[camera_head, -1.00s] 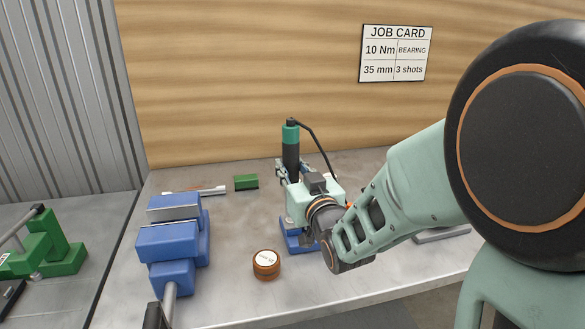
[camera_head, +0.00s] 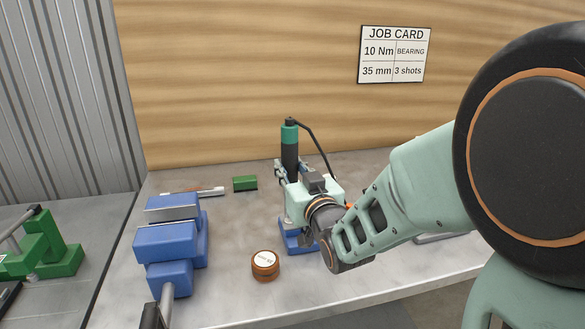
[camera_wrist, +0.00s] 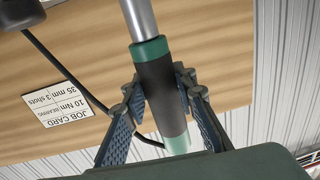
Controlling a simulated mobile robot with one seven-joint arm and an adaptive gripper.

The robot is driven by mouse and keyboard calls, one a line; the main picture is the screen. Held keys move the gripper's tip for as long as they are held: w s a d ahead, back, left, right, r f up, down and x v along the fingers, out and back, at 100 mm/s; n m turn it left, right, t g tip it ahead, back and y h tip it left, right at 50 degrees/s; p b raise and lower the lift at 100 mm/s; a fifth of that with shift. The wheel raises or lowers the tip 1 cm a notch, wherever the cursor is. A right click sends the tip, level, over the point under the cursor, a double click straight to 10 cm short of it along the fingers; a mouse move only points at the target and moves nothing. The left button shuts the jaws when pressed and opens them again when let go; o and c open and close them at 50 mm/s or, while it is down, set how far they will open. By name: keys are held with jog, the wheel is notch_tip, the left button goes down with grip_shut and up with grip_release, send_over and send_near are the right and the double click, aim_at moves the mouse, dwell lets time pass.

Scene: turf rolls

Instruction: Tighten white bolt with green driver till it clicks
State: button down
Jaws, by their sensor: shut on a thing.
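The green driver (camera_head: 290,150) stands upright over the bench, with a green upper part, a dark grip and a cord from its top. My gripper (camera_head: 287,172) is shut on its dark grip. In the wrist view, the fingers of my gripper (camera_wrist: 163,105) close around the dark grip of the driver (camera_wrist: 158,90), with a green collar and a metal shaft on one side of it. A blue fixture (camera_head: 297,242) stands below the driver, partly hidden by my gripper. The white bolt cannot be made out in either view.
A blue vise (camera_head: 168,243) stands at the left of the bench. A round brown tin (camera_head: 265,265) sits near the front, and a green block (camera_head: 245,183) lies at the back. A job card (camera_head: 394,55) hangs on the wooden wall.

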aim_at(293, 141)
jog(key=shift+f, duration=0.2)
jog(key=shift+r+p, duration=1.65)
jog(key=shift+r, duration=2.1)
jog(key=shift+w, duration=0.1)
